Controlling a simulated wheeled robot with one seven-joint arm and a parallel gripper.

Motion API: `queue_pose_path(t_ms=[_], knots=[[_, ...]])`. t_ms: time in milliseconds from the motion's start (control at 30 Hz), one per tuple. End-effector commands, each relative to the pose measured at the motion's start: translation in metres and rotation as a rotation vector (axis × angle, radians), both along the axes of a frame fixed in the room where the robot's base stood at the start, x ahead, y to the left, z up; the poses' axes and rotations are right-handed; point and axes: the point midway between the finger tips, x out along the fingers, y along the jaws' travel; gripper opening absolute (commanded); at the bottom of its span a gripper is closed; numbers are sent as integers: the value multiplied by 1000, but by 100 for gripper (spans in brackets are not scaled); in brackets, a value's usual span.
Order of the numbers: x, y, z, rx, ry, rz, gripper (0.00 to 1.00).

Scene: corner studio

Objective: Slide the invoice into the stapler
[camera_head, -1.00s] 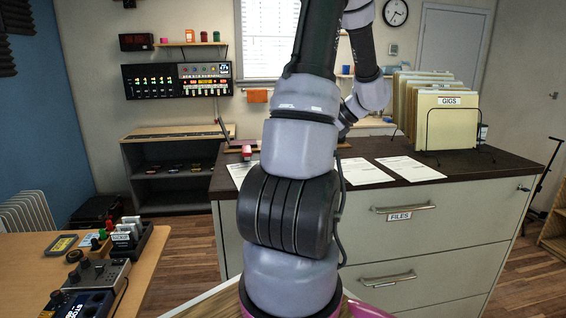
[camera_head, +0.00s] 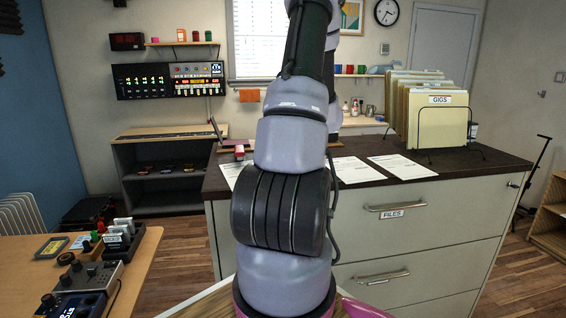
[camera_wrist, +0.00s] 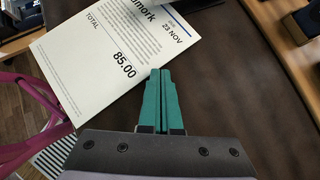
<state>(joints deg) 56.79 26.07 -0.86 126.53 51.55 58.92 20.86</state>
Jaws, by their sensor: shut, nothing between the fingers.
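The invoice (camera_wrist: 100,60), a white printed sheet with "TOTAL 85.00" and "23 NOV", lies on the dark countertop in the wrist view. My gripper (camera_wrist: 165,72) has teal fingers pressed together and empty. Its tips appear over the invoice's right edge; I cannot tell whether they touch it. In the head view my arm hides the gripper. A small red-and-white object (camera_head: 239,152) with a dark raised piece behind it sits at the counter's back left and may be the stapler, but it is too small to be sure.
The filing cabinet top (camera_head: 440,171) also bears a left sheet (camera_head: 231,173), a middle sheet (camera_head: 354,171) and a right sheet (camera_head: 402,166). A wire rack of folders (camera_head: 437,118) stands at right. In the wrist view a wooden edge (camera_wrist: 285,55) runs along the upper right.

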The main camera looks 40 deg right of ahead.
Motion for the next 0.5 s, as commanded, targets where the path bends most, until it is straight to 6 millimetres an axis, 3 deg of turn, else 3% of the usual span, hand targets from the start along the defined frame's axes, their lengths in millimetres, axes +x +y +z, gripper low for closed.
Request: queue_pose_path(t_ms=[367, 500], knots=[[3, 2, 0, 0, 0, 1, 0], [19, 12, 0, 1, 0, 4, 0]])
